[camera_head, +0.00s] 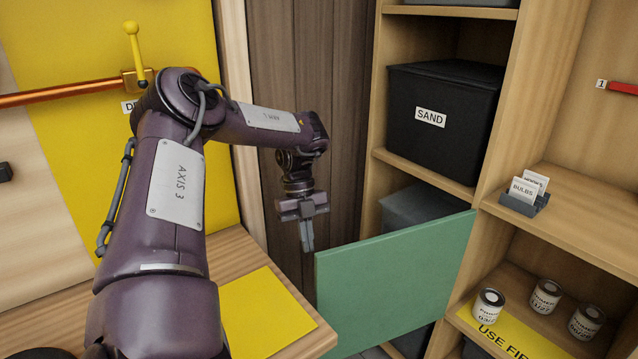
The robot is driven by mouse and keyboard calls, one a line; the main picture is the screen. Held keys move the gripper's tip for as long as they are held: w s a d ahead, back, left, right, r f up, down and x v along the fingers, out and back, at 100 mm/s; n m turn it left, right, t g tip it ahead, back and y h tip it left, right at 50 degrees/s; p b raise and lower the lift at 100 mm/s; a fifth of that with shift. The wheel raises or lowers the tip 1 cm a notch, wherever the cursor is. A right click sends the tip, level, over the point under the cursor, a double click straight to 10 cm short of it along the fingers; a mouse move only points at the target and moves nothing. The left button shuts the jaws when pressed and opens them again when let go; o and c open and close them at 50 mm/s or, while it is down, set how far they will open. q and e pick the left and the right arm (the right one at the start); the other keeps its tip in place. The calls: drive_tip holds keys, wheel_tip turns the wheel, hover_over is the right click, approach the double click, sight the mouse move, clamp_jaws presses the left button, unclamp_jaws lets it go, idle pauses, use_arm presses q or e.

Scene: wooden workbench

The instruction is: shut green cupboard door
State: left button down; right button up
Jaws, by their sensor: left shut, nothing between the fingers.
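The green cupboard door (390,283) stands open, swung out from the wooden shelf unit at its right edge. Its free edge points left, toward my left gripper. My left gripper (306,246) hangs pointing down, with its fingers shut and empty. In the picture it is just left of the door's upper free corner; I cannot tell whether they touch. Behind the door, a grey bin (412,207) shows partly in the cupboard opening. The lower part of the opening is mostly hidden by the door. My right gripper is not in view.
A black box (445,115) labelled SAND sits on the shelf above. At the right are a card holder (525,198) and several small cans (545,296) on shelves. A wooden bench with a yellow mat (262,318) is at lower left. A copper pipe (60,95) runs at upper left.

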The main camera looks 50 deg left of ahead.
sight(320, 288)
use_arm(q)
drive_tip(key=d+f, duration=0.2)
drive_tip(key=s+d+f, duration=0.1)
drive_tip(key=d+f, duration=0.2)
drive_tip(key=s+d+f+p, duration=0.1)
drive_tip(key=d+f, duration=0.1)
drive_tip(key=shift+d+f, duration=0.15)
drive_tip(key=shift+f, duration=0.2)
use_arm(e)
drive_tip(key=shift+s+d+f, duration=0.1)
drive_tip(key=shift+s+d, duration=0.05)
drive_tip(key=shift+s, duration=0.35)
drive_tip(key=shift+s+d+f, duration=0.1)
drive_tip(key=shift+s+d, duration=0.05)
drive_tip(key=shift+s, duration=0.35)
use_arm(q)
drive_tip(key=shift+d, duration=0.1)
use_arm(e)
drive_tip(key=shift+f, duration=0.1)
